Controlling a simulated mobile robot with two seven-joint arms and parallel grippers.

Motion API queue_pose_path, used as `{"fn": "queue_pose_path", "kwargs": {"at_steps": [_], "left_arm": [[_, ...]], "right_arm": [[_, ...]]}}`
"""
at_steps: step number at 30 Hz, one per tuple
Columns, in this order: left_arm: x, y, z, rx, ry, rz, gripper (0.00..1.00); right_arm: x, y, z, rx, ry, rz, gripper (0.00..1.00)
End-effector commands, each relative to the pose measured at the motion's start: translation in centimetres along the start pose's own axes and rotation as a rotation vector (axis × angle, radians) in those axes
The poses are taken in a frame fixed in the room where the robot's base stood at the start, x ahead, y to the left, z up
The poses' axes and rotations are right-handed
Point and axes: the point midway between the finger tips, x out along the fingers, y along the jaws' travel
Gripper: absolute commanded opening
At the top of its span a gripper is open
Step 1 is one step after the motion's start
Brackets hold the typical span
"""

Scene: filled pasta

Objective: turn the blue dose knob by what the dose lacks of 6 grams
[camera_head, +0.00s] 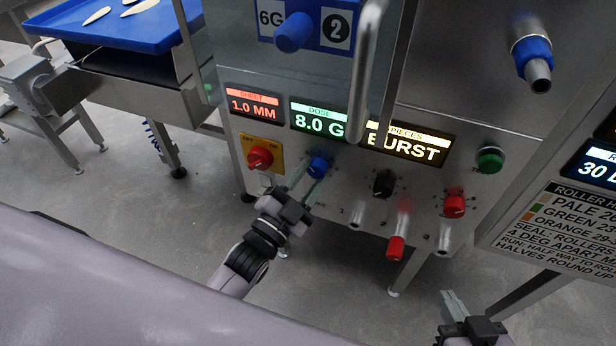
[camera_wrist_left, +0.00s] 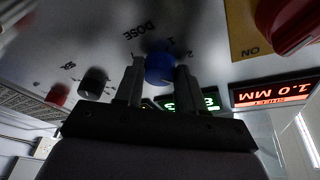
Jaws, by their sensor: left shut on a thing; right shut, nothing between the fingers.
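The blue dose knob (camera_head: 318,166) is on the steel machine panel under the green display. The dose display (camera_head: 319,121) reads 8.0 G. My left gripper (camera_head: 311,183) reaches up to the knob and is shut on it. In the left wrist view the blue knob (camera_wrist_left: 160,68) sits between the two fingers (camera_wrist_left: 159,78), with the word DOSE printed beside it. My right gripper (camera_head: 456,306) is at the bottom right, shut and empty, well away from the panel.
Beside it are a red switch on a yellow plate (camera_head: 260,157), a black knob (camera_head: 384,183), a red knob (camera_head: 454,204) and a green button (camera_head: 490,159). A red-tipped lever (camera_head: 396,246) hangs below. Displays read 1.0 MM (camera_head: 252,106) and BURST (camera_head: 407,146). A vertical handle (camera_head: 364,75) juts out above.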

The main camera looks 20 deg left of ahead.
Motion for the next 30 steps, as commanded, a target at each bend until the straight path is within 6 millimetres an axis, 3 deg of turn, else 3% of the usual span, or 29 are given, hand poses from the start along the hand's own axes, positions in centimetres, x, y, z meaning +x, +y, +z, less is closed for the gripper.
{"fn": "queue_pose_path", "kwargs": {"at_steps": [21,22,24,30], "left_arm": [[-0.04,0.10,0.14,-0.076,0.000,-0.024,0.08],[-0.04,0.10,0.14,-0.076,0.000,-0.024,0.42],[-0.03,0.10,0.13,-0.076,0.001,-0.024,0.64],[-0.02,0.10,0.08,-0.075,0.002,-0.024,0.64]], "right_arm": [[-0.03,-0.03,-0.03,0.000,0.001,0.000,0.00],[-0.03,-0.03,-0.03,0.000,0.001,0.000,0.00],[-0.03,-0.03,-0.02,0.000,0.001,0.000,0.00],[-0.03,-0.03,-0.01,0.001,0.000,0.000,0.00]]}}
